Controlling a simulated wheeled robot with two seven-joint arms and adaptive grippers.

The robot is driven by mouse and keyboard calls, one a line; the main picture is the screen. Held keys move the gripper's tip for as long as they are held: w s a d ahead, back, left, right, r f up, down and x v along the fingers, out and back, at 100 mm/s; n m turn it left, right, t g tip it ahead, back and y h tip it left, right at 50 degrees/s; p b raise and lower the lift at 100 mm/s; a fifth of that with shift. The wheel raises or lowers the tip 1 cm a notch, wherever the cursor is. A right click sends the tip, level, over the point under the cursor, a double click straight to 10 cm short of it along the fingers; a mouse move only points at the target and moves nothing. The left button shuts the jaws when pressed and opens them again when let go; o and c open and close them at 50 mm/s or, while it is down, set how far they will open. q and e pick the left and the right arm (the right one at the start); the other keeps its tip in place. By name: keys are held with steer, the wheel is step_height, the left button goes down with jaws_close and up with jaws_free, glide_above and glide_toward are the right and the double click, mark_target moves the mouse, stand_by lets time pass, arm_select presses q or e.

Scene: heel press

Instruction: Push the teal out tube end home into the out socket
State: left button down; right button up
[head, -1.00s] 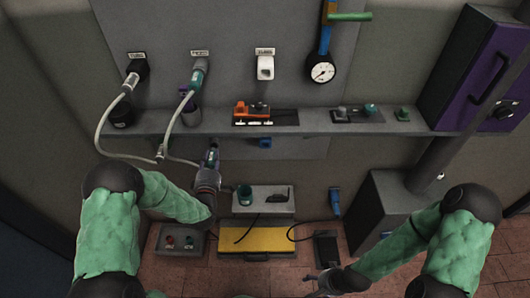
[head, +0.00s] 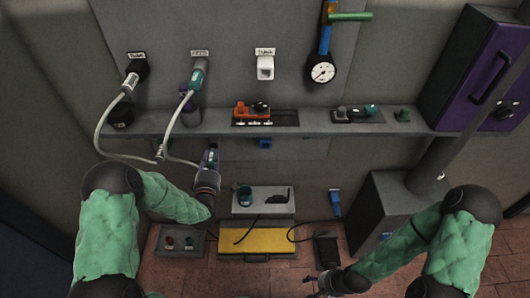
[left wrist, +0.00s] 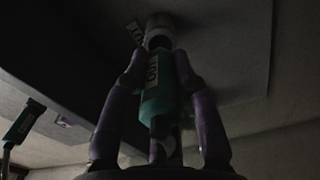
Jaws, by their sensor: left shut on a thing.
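My left gripper (left wrist: 160,95) is shut on the teal out tube end (left wrist: 156,92), with one purple finger on each side. Its white OUT label faces the camera. Its far tip points at the pale round out socket (left wrist: 158,27) and appears to meet its mouth; I cannot tell how deep it sits. In the head view, my left gripper (head: 212,156) is just below the grey shelf's front edge, pointing up, and the socket cannot be made out. My right gripper (head: 322,283) is low, far from the tube; its jaw state is unclear.
The grey shelf (head: 215,125) crosses above my left gripper. A teal connector (head: 197,77) with a pale hose (head: 174,119) is on the wall above.

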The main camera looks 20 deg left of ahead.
arm_select(q)
steer(key=shift+b+x, duration=0.9)
steer(key=shift+x, duration=0.55)
stand_by(0.6)
steer(key=c, duration=0.9)
jaws_free()
steer(key=shift+s, duration=0.1)
steer(key=v, duration=1.1)
steer(key=shift+s+d, duration=0.15)
steer(key=shift+s, duration=0.2)
